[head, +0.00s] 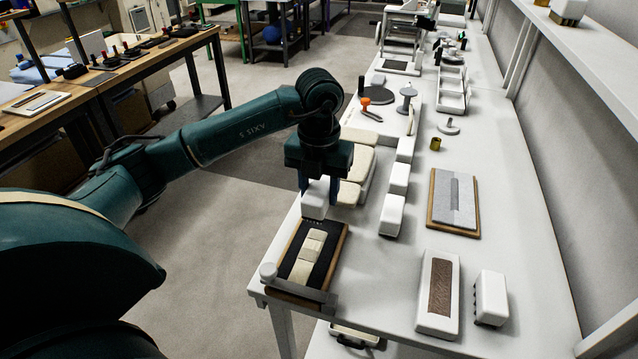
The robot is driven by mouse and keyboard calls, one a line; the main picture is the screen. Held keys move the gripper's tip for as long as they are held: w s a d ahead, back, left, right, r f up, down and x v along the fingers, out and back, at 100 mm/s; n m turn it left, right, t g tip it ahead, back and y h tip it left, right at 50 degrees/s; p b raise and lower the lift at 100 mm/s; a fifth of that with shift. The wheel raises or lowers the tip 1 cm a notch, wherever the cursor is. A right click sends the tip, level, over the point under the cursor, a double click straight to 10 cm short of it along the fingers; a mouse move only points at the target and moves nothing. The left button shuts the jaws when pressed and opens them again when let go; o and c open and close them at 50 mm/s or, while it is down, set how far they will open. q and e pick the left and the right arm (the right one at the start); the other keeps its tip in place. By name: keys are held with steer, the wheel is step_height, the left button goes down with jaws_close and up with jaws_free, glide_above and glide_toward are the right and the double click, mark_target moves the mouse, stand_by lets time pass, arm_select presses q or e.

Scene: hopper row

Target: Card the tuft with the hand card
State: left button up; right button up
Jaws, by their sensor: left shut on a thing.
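My left gripper (319,184) points down and is shut on a white block, which I take as the hand card (315,203). Small dark teeth show along its lower edge. The hand card is at the far end of a wooden-edged board with a black surface (331,250). I cannot tell whether its teeth touch the board. A cream tuft (308,258) lies lengthwise on the black surface, on the near side of the hand card. A grey bar with a round knob (268,272) crosses the board's near end. My right gripper is not in view.
White blocks (391,215) stand in a row right of the board, with cream pads (357,163) behind it. Further right are a grey plate on wood (454,200), a white tray with a brown strip (438,318) and another toothed white block (491,298). Bare white tabletop lies between them.

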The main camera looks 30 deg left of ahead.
arm_select(q)
steer(key=shift+a, duration=0.1)
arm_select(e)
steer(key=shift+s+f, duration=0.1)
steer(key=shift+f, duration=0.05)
arm_select(q)
steer(key=shift+f+b, duration=0.55)
steer(key=shift+f, duration=0.05)
step_height(320, 180, down, 5)
steer(key=b, duration=0.3)
steer(key=shift+b, duration=0.4)
steer(key=shift+s+r+p, duration=0.35)
steer(key=shift+s+p, duration=0.1)
steer(key=shift+s, duration=0.1)
steer(key=s, duration=0.2)
steer(key=s+d, duration=0.1)
steer(key=s, duration=0.1)
steer(key=shift+s+d, duration=0.2)
steer(key=shift+s, duration=0.15)
steer(key=shift+s+d, duration=0.25)
steer(key=shift+s, duration=0.65)
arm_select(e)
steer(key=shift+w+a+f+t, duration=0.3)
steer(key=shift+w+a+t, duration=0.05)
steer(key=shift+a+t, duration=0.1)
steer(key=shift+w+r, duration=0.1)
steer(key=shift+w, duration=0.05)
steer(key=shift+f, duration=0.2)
